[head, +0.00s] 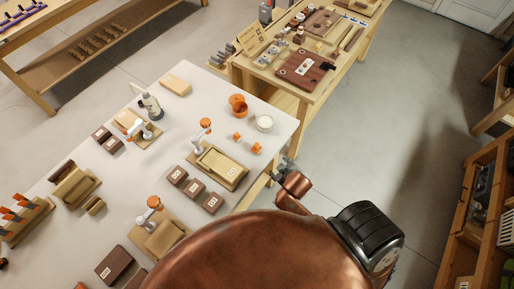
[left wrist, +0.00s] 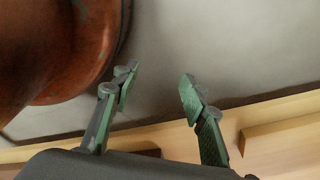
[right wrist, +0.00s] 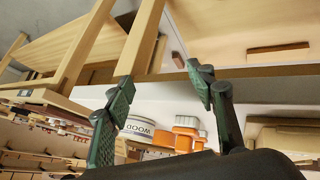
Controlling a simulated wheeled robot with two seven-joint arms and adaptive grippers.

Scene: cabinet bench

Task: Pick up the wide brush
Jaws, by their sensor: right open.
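I cannot surely make out a wide brush in any view. Orange-handled tools (head: 14,212) stand in a wooden holder at the left edge of the head view, too small to identify. My right gripper (head: 283,167) is beside the near right edge of the white-topped bench (head: 215,98). In the right wrist view its fingers (right wrist: 165,95) are apart with nothing gripped. My left gripper (left wrist: 158,85) shows only in its wrist view, fingers apart and empty, with grey floor and a wooden edge around it.
Wooden fixtures with orange knobs (head: 219,165) and dark blocks (head: 195,189) crowd the bench. Another table (head: 305,68) stands behind. Floor (head: 400,120) is clear to the right.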

